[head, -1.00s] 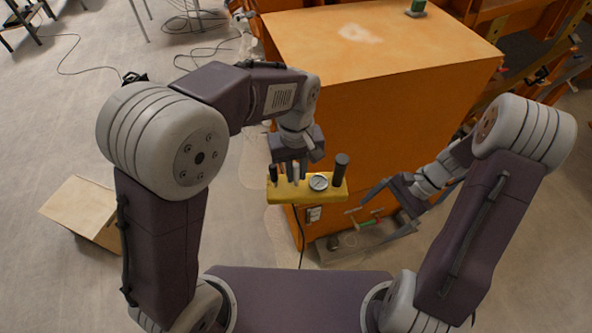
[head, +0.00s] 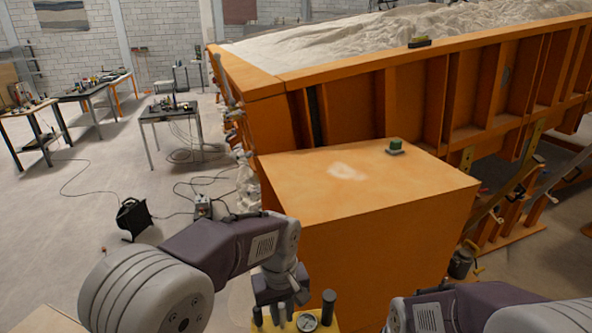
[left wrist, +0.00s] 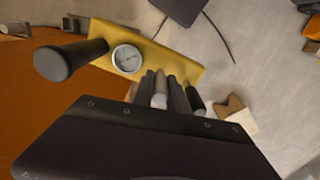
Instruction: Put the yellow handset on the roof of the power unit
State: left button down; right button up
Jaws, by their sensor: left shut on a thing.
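The yellow handset (head: 323,327) is held at the bottom edge of the head view, mostly cut off. It has a round dial and a dark knob on its top. My left gripper (head: 279,309) is shut on it; the handset also shows in the left wrist view (left wrist: 185,63), between and beyond the fingers (left wrist: 163,92). The power unit is the orange box, and its flat roof (head: 290,185) lies beyond and above the handset in the picture. The handset is in front of the box, apart from the roof. My right gripper is out of view.
A small green-topped object (head: 395,145) stands at the roof's back right; a pale worn patch (head: 346,171) marks the middle. The rest of the roof is clear. The orange sandbed (head: 420,85) rises behind.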

pick_arm(q)
jog(key=a+f+m, duration=0.2)
jog(key=a+f, duration=0.3)
jog(key=a, duration=0.2)
jog(key=s+a+f+m, duration=0.1)
jog(key=a+f, duration=0.4)
jog(key=a, duration=0.3)
jog(key=shift+a+f+m, duration=0.2)
jog(key=shift+f+m, duration=0.05)
jog(key=shift+m, duration=0.15)
jog(key=shift+d, duration=0.1)
